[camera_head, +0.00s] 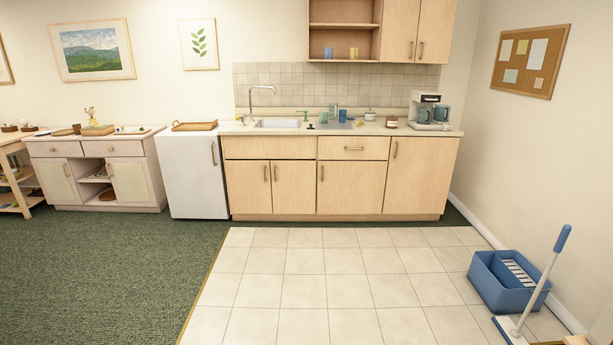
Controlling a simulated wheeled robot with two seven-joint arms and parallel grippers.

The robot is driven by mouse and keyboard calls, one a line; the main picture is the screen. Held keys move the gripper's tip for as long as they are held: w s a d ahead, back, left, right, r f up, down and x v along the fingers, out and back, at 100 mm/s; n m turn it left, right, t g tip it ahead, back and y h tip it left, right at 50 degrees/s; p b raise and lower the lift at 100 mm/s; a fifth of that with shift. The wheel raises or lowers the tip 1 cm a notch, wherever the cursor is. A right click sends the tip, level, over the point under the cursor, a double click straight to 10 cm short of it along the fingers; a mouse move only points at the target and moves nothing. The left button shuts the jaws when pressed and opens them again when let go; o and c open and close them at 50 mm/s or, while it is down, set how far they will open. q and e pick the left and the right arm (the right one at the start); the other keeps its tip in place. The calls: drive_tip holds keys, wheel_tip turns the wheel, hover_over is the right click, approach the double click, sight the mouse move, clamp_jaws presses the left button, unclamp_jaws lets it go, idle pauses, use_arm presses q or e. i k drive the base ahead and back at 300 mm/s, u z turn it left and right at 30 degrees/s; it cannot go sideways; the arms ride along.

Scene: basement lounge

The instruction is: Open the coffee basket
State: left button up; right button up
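A white coffee maker (428,108) stands at the right end of the counter against the back wall, with a darker mug or carafe at its front. Its coffee basket is too small to make out, and I cannot tell whether it is open or shut. Neither of my grippers is in view. The coffee maker is far across the room from me.
The wooden counter (345,172) has a sink (278,124) and several small items. A white fridge (190,177) stands to its left. A blue mop bucket (495,285) and mop (545,281) are at the lower right. The tiled floor (335,275) ahead is clear.

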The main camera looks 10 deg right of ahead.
sight(424, 98)
drive_tip(key=z, duration=0.05)
drive_tip(key=i, duration=2.35)
drive_tip(key=z, duration=0.65)
drive_tip(key=i, duration=2.3)
drive_tip(key=z, duration=1.55)
drive_tip(key=i, duration=1.4)
drive_tip(key=z, duration=0.45)
